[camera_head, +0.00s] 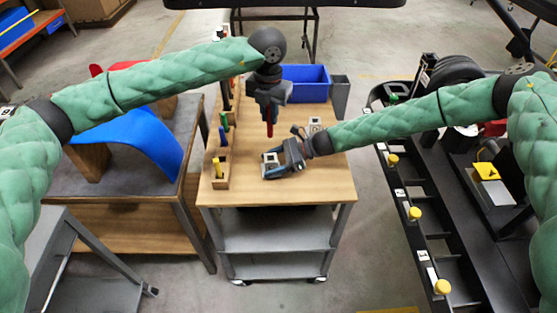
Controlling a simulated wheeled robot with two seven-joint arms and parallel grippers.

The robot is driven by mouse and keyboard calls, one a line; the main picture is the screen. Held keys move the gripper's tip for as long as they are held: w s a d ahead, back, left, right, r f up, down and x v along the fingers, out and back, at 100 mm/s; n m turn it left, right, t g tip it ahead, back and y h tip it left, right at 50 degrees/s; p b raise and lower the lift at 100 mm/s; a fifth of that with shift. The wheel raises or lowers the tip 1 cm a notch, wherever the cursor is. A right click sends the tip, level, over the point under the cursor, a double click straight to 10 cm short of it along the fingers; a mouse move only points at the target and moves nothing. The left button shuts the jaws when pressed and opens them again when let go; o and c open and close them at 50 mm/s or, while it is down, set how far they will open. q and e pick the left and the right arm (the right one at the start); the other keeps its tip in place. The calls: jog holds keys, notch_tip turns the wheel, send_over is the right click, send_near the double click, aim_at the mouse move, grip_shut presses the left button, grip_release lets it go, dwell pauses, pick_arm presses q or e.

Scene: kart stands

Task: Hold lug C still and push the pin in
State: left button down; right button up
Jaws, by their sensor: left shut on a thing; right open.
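My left gripper (269,105) is above the wooden-topped cart, pointing down and shut on a thin red piece (269,129), which looks like a pin. The red piece hangs below the fingers. My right gripper (277,164) is low over the cart top, open, with its fingers pointing left. A small block with a white label (270,157) sits at its fingers. I cannot read the label, so I cannot tell whether it is lug C, nor whether the fingers touch it. Another white-labelled piece (315,122) stands farther back on the cart.
A wooden rack along the cart's (300,188) left edge holds a yellow pin (217,168), a blue pin (223,137) and others. A blue bin (306,83) and a grey bin (340,95) stand at the back. A bench with a blue curved panel (145,140) is left; a black kart frame is right.

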aim_at(270, 137)
jog(key=c, duration=1.3)
jog(key=shift+o, duration=0.2)
pick_arm(q)
jog(key=shift+n, duration=0.6)
jog(key=shift+f, duration=3)
